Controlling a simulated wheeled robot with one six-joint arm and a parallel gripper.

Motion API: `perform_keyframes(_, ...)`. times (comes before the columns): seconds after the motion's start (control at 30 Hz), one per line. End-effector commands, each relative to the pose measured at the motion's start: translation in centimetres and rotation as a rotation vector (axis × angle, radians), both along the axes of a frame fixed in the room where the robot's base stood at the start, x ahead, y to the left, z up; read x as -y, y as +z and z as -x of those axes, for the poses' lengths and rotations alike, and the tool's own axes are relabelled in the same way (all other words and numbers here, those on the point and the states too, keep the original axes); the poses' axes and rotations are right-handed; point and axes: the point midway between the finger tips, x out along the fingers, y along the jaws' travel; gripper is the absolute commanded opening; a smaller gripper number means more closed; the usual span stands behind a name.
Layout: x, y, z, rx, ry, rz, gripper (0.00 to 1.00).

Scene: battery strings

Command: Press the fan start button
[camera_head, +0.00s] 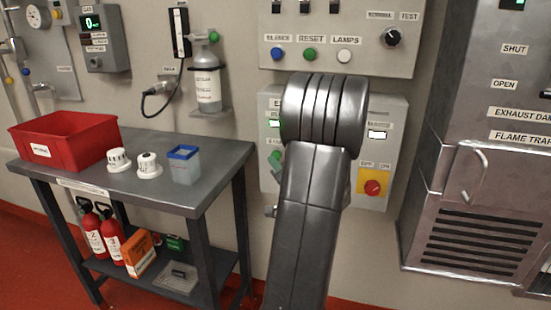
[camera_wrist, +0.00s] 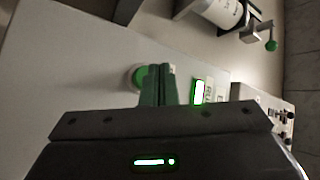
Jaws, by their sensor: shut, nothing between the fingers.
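A green round button (camera_head: 274,156) sits on the left side of the grey wall box (camera_head: 393,107), below a small green-lit display (camera_head: 274,124). My arm covers the middle of this box and most of its labels. The green button (camera_wrist: 138,77) also shows in the wrist view, partly hidden behind the left edge of my gripper (camera_wrist: 159,70). The gripper's two fingers are shut together and empty, with their tips right by the button. I cannot tell whether they touch it. In the head view my gripper is mostly hidden behind my arm.
The same box carries a red knob on a yellow plate (camera_head: 362,178). The panel above has blue (camera_head: 278,55), green (camera_head: 309,54) and white (camera_head: 344,56) buttons. A table (camera_head: 215,175) with a red bin (camera_head: 65,139) stands left; a metal cabinet (camera_head: 470,215) stands right.

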Motion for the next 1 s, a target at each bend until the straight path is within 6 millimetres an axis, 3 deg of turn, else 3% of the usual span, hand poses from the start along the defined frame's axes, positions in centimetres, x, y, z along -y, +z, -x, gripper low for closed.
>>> perform_keyframes(0.5,-1.4,-0.2,4.4,0.001,0.0,0.001,0.0)
perform_keyframes(1.0,-1.5,0.0,4.7,0.0,0.0,0.0,0.0)
